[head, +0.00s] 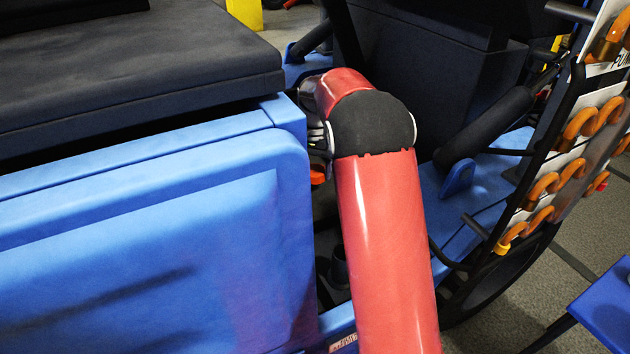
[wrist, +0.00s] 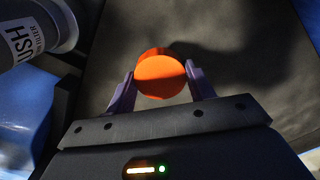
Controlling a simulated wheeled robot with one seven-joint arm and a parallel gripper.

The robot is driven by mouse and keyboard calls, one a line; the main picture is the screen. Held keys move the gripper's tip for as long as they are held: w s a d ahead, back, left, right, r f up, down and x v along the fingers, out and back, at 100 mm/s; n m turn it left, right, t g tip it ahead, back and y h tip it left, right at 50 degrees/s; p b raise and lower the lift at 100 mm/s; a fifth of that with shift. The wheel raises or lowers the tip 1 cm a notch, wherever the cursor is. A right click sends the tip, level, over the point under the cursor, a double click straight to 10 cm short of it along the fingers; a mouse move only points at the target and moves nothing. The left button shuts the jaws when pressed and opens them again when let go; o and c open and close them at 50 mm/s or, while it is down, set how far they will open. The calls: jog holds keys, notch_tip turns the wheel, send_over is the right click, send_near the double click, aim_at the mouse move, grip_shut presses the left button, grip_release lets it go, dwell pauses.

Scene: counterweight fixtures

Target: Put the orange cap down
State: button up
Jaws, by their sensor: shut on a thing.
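The orange cap (wrist: 160,76) is round and sits between the two fingers of my gripper (wrist: 161,82) in the wrist view. The fingers are shut on its sides. A dark grey surface lies beyond the cap; I cannot tell whether the cap touches it. In the head view my red arm hides most of the gripper. A small orange patch (head: 318,173) shows beside the arm, and it may be the cap.
A grey-and-white cylinder with lettering (wrist: 35,32) stands at the upper left of the wrist view. In the head view a blue panel (head: 150,250) and black padded top (head: 130,65) lie left. Orange curved handles (head: 578,125) hang on a rack right. A blue seat (head: 610,310) is lower right.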

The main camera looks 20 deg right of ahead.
aim_at(315, 191)
jog(key=shift+f, duration=2)
jog(key=shift+f, duration=0.1)
jog(key=shift+f+b, duration=0.3)
jog(key=shift+f, duration=0.1)
jog(key=o, duration=1.1)
jog(key=shift+c, duration=0.2)
jog(key=shift+r, duration=0.2)
notch_tip(315, 191, up, 13)
jog(key=shift+f+p, duration=0.2)
jog(key=shift+p, duration=0.4)
jog(key=shift+s, duration=0.1)
